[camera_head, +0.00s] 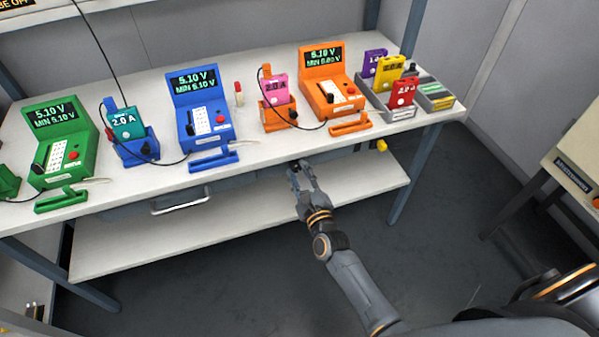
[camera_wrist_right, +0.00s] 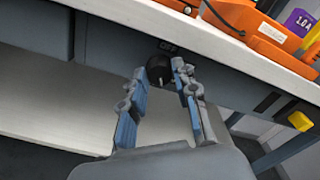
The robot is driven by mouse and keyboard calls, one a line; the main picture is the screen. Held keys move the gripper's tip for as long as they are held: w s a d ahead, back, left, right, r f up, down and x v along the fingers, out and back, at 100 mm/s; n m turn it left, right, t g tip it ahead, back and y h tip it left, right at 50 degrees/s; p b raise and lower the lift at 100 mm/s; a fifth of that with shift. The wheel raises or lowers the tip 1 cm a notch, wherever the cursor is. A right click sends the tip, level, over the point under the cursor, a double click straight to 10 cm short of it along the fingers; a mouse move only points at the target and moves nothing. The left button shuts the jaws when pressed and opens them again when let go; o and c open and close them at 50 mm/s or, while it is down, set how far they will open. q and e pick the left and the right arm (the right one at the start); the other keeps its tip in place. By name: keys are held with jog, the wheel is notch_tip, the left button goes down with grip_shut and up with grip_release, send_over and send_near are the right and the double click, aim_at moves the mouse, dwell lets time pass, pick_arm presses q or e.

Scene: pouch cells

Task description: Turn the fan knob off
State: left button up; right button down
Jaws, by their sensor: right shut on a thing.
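The fan knob (camera_wrist_right: 158,68) is a round black knob on the grey panel under the bench's front edge. An "OFF" label (camera_wrist_right: 168,46) shows just above it. A pale pointer mark shows on the knob's lower right. My right gripper (camera_head: 297,168) reaches up to the panel from below in the head view. In the wrist view its two fingers (camera_wrist_right: 161,76) stand on either side of the knob, shut on it. My left gripper is not in view.
The white bench top (camera_head: 245,165) overhangs the panel. Green, blue (camera_head: 197,110) and orange (camera_head: 327,85) testers with coloured pouch cells stand on it. A drawer handle (camera_head: 180,205) is to the left, a yellow part (camera_head: 382,146) to the right. A lower shelf (camera_head: 240,220) is empty.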

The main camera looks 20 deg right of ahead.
jog(key=n, duration=0.3)
jog(key=shift+n+p, duration=0.3)
jog(key=shift+n, duration=0.1)
jog(key=n+p, duration=0.1)
jog(key=n, duration=0.3)
jog(key=shift+n, duration=0.3)
jog(key=n+p, duration=0.1)
jog(key=n, duration=0.7)
jog(key=shift+p, duration=0.35)
jog(key=n, duration=0.3)
jog(key=shift+f+n+p, duration=0.1)
jog(key=shift+n+p, duration=0.2)
jog(key=shift+p, duration=0.05)
jog(key=n, duration=0.3)
jog(key=shift+n, duration=0.3)
jog(key=n, duration=0.6)
jog(key=shift+p, duration=0.4)
jog(key=shift+n, duration=0.4)
